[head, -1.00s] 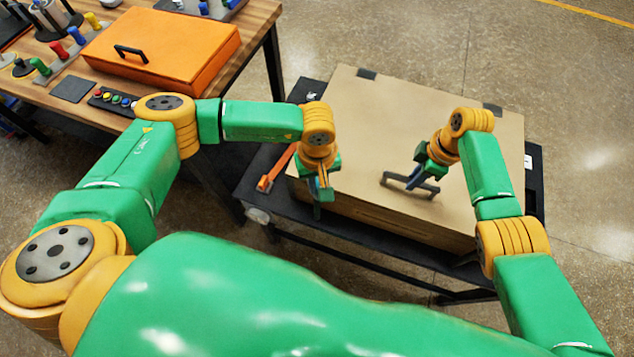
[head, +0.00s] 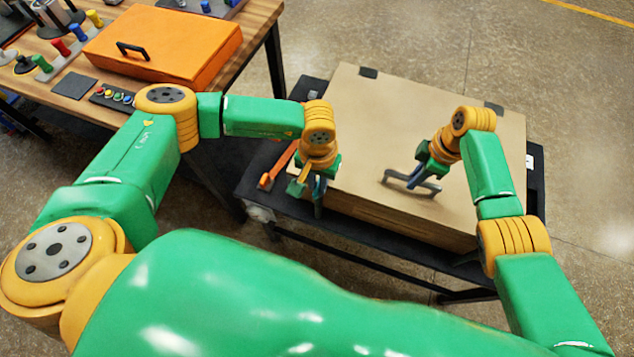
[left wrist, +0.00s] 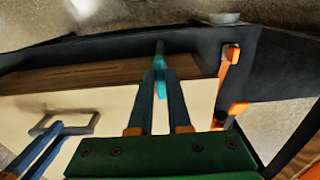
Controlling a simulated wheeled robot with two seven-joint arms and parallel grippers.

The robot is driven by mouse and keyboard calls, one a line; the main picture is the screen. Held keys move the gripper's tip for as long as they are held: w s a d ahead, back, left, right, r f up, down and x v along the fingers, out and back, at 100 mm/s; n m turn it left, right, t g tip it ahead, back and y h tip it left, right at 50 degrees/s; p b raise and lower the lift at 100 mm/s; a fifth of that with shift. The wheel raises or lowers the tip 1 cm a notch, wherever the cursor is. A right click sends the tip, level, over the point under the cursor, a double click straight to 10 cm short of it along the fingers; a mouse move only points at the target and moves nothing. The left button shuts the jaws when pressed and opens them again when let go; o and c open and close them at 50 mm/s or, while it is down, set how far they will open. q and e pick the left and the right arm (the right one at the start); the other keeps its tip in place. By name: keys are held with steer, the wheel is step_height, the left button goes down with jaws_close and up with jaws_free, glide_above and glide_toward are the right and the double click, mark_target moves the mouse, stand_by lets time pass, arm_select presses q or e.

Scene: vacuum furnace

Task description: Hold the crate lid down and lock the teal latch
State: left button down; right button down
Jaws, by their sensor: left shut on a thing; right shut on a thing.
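The tan crate lid (head: 400,110) lies flat on the crate, with a dark grey handle (head: 432,187) near its front edge. My right gripper (head: 414,180) is shut on this handle. The handle (left wrist: 85,118) and the right gripper's blue fingers (left wrist: 38,150) also show in the left wrist view. My left gripper (head: 319,192) is at the crate's front left edge. In the left wrist view, the left gripper (left wrist: 159,88) is shut on the teal latch (left wrist: 160,80), whose tip points past the lid edge. In the head view the latch is mostly hidden by the gripper.
The crate stands on a black table (head: 262,190). A wooden workbench (head: 262,14) at upper left bears an orange case (head: 165,40), a button panel (head: 112,97) and coloured pegs. Open floor lies right and behind.

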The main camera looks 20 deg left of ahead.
arm_select(q)
steer(key=shift+s+a, duration=0.1)
steer(key=shift+s, duration=0.05)
arm_select(e)
steer(key=shift+w+d+r, duration=0.1)
steer(key=shift+w, duration=0.15)
arm_select(q)
steer(key=c, duration=0.9)
jaws_free()
steer(key=shift+o, duration=0.2)
steer(key=shift+r, duration=0.1)
step_height(320, 180, up, 12)
steer(key=shift+s, duration=0.4)
